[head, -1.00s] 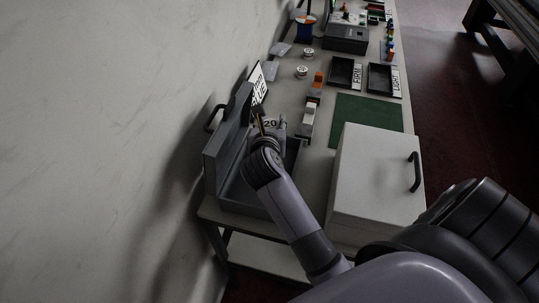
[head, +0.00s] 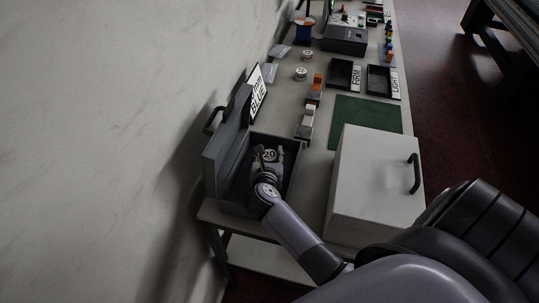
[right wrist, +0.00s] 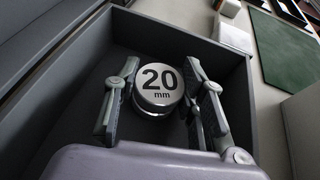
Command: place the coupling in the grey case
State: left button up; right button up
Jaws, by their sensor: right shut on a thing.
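The coupling (head: 269,156) is a short metal cylinder whose round face reads "20 mm" in the right wrist view (right wrist: 158,82). My right gripper (head: 268,151) is shut on it, with one finger on each side. The open grey case (head: 293,169) stands at the near left end of the table, its lid raised on the wall side. The coupling and fingers are within the outline of the case's dark tray (right wrist: 238,92). I cannot tell whether the coupling touches the case floor. My left gripper is not in view.
A large white box with a black handle (head: 375,185) stands right of the case. Behind it lie a green mat (head: 366,113) and black trays labelled FIRM (head: 344,74) and LIGHT (head: 380,80).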

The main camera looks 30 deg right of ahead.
jog(key=shift+f, duration=0.1)
jog(key=o, duration=1.3)
jog(key=shift+c, duration=0.2)
jog(key=shift+s+a, duration=0.1)
jog(key=b+v, duration=0.2)
jog(key=v, duration=0.8)
jog(key=shift+s+a+r, duration=0.15)
jog(key=shift+s+r, duration=0.05)
jog(key=shift+s+a+r, duration=0.35)
jog(key=shift+s, duration=0.1)
jog(key=shift+r, duration=0.15)
